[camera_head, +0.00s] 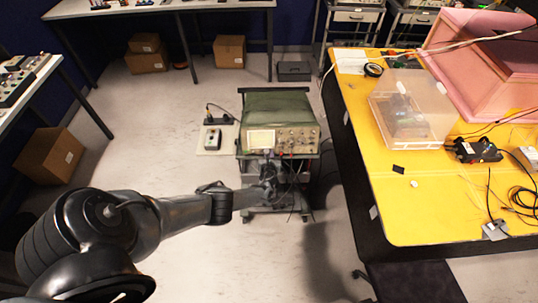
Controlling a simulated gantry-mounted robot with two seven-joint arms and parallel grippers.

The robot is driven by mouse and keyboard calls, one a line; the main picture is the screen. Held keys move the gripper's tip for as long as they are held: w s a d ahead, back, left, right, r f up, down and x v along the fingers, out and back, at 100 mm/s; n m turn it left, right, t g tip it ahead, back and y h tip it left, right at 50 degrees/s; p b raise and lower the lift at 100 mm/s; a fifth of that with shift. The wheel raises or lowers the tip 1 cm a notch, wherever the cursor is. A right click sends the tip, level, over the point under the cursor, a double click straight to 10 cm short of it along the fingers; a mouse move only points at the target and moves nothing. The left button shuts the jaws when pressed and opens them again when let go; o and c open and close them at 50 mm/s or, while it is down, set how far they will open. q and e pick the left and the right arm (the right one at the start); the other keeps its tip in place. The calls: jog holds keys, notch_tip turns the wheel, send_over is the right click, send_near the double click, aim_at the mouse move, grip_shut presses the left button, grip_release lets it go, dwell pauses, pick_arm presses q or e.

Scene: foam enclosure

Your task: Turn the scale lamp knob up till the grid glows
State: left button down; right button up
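The oscilloscope (278,110) has a green top and stands on a cart in the middle of the view, its front panel facing me. Its pale screen (261,139) is at the left of the panel, with several small knobs (298,137) to the right. The scale lamp knob is too small to tell apart, and I cannot make out a lit grid. My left gripper (268,174) reaches in from the left to just below the panel, near the screen. Its fingers are small and dark, so I cannot tell whether they touch a knob or are open. My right gripper is not in view.
A small dark box (212,138) with a cable sits on a pale side shelf left of the oscilloscope. Cables hang below the panel. A yellow-topped table (430,215) with a clear case (408,112) stands to the right. The floor around the cart is mostly clear.

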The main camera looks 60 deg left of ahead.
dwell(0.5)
pick_arm(q)
jog(key=c, duration=1.1)
grip_release()
jog(key=shift+c, duration=0.2)
